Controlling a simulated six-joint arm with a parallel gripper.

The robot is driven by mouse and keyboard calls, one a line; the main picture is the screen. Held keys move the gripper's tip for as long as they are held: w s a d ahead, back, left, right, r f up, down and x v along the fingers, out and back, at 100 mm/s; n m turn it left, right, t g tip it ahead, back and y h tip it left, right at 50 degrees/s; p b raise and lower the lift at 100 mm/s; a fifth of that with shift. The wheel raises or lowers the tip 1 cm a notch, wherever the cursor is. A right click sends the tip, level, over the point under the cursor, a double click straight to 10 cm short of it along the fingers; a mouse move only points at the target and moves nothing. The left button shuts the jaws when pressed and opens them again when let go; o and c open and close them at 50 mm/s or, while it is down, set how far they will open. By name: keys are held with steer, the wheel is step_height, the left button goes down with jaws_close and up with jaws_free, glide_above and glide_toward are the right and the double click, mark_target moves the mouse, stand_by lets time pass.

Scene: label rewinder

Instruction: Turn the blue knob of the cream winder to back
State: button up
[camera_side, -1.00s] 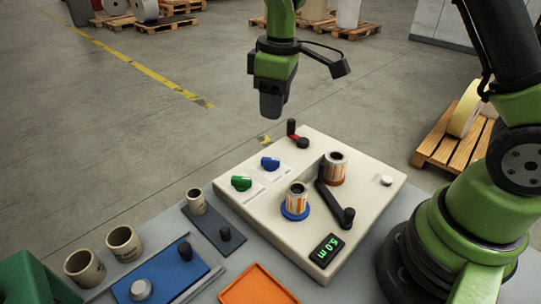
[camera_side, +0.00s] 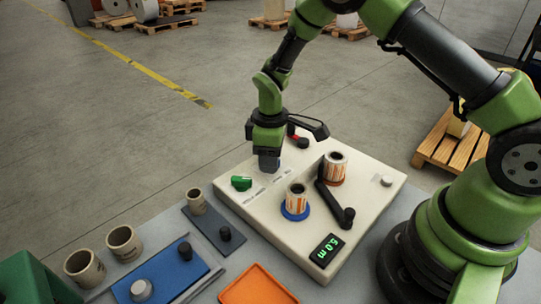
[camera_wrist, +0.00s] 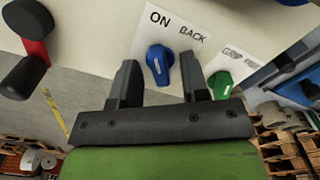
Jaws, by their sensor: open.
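The cream winder (camera_side: 275,225) stands on the grey table. Its blue knob shows in the wrist view (camera_wrist: 159,62), on a white plate (camera_wrist: 175,30) marked ON and BACK. My gripper (camera_wrist: 160,78) is open, with one finger on each side of the blue knob and a gap on both sides. In the side view my gripper (camera_side: 268,168) is low over the winder's top and hides the blue knob. The knob's narrow end seems to point toward the gripper side in the wrist view; I cannot tell which mark it is set to.
A green knob (camera_side: 241,182) sits close beside the gripper. A red lever with black grip (camera_side: 298,140), two label rolls (camera_side: 297,197) and a black crank (camera_side: 335,200) stand on the winder. A blue tray, cups and an orange tray (camera_side: 258,285) lie at the front left.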

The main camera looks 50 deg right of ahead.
steer(key=shift+c, duration=0.4)
jaws_close()
steer(key=shift+m, duration=0.3)
steer(key=m, duration=1.3)
steer(key=shift+m, duration=0.3)
steer(key=shift+o, duration=0.4)
jaws_free()
